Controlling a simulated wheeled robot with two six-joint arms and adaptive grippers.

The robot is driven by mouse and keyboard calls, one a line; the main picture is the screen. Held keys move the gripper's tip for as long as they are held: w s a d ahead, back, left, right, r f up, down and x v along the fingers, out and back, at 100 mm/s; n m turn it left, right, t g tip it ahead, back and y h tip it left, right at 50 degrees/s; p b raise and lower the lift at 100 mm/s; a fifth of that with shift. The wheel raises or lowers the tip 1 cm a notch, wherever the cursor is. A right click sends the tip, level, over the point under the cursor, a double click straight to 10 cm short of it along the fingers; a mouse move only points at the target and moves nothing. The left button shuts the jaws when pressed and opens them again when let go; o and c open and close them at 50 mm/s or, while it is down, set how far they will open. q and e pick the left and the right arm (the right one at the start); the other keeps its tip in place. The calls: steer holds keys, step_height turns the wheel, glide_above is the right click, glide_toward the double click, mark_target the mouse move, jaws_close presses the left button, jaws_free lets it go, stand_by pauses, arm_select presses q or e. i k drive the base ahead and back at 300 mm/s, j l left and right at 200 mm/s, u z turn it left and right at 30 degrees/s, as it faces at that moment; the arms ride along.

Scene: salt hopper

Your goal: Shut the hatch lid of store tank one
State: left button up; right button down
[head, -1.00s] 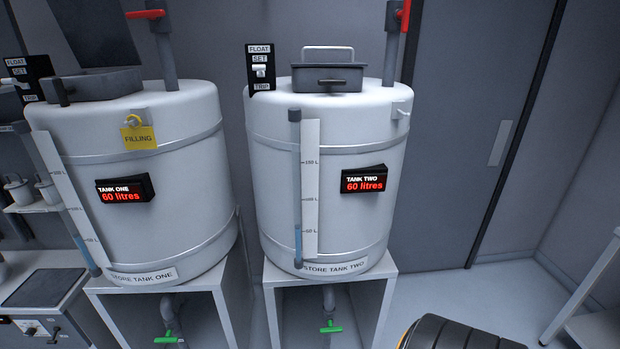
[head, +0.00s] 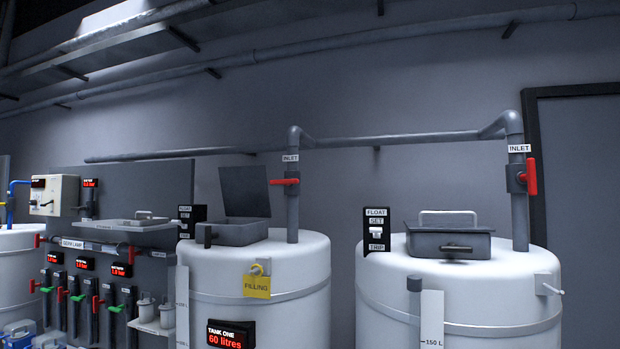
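Store tank one (head: 215,280) is the white tank left of centre, with a red-lettered display (head: 230,335) reading "TANK ONE 60 litres". On its top is a grey hatch box (head: 232,234). Its hatch lid (head: 245,191) stands open, raised nearly upright at the back of the box. A yellow "FILLING" tag (head: 257,287) hangs from a hook on the tank's front. Neither of my grippers shows in the head view.
A second white tank (head: 460,300) stands to the right, its hatch lid (head: 448,241) lying down. Red-handled inlet valves (head: 285,181) sit on the pipes behind the hatches. A float switch panel (head: 376,232) stands beside the second hatch. Valves and gauges line the wall at left.

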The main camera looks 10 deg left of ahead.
mark_target(245, 191)
steer(key=j+z, duration=0.25)
steer(key=j, duration=0.2)
steer(key=j+z, duration=0.25)
steer(key=j, duration=0.25)
steer(key=j+z, duration=0.25)
steer(key=j, duration=0.2)
steer(key=k+j+z, duration=0.25)
steer(key=j, duration=0.2)
steer(key=j+z, duration=0.25)
steer(key=j, duration=0.2)
steer(key=k+j+z, duration=0.2)
steer(key=j, duration=0.2)
